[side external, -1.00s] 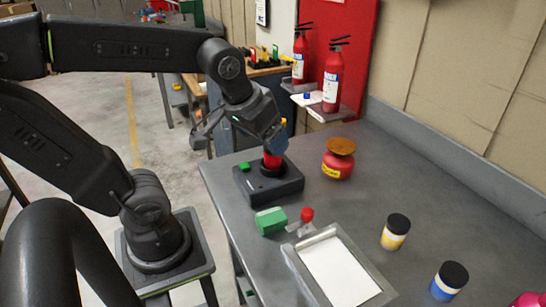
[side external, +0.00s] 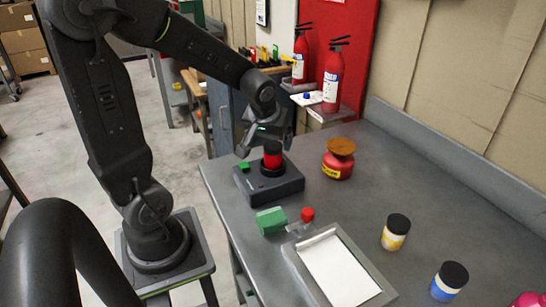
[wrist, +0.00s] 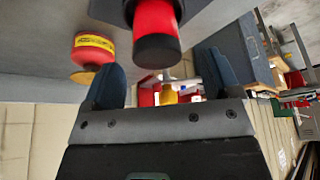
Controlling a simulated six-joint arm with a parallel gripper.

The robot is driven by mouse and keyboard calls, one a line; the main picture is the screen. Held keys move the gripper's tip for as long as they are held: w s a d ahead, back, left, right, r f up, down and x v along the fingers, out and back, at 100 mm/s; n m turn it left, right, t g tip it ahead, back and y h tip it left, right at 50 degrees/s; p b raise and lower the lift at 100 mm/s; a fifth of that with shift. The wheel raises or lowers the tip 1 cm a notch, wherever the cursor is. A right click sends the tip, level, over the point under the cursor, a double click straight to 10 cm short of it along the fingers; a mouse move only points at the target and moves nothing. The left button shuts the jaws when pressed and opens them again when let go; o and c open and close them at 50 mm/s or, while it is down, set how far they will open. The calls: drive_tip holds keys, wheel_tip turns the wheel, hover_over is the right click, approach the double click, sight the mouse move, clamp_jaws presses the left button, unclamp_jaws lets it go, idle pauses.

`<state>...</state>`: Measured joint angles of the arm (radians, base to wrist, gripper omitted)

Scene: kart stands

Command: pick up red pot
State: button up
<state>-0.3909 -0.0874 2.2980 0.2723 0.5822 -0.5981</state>
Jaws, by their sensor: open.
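A red pot with a black lid (side external: 272,161) stands upright in a dark square stand (side external: 287,187) on the grey bench. The same pot appears at the top of the wrist view (wrist: 156,22), its black lid towards the camera. My gripper (side external: 264,139) is close by the pot's lid on the far side in the side view. In the wrist view my gripper (wrist: 160,72) has two blue fingers spread wide, with nothing between them. The pot is beyond the fingertips, apart from them.
Another red pot with a yellow label (side external: 337,167) and an orange-brown top stands right of the stand. A green block (side external: 271,220), a small red-capped item (side external: 307,214) and a white-lined tray (side external: 340,270) lie nearer. Black-lidded jars (side external: 396,232) stand at right. The bench between is clear.

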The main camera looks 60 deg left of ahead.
sight(273, 145)
drive_tip(key=x, duration=0.5)
drive_tip(key=shift+d, duration=0.15)
drive_tip(key=c, duration=1.1)
drive_tip(key=shift+w, duration=0.1)
drive_tip(key=shift+c, duration=0.2)
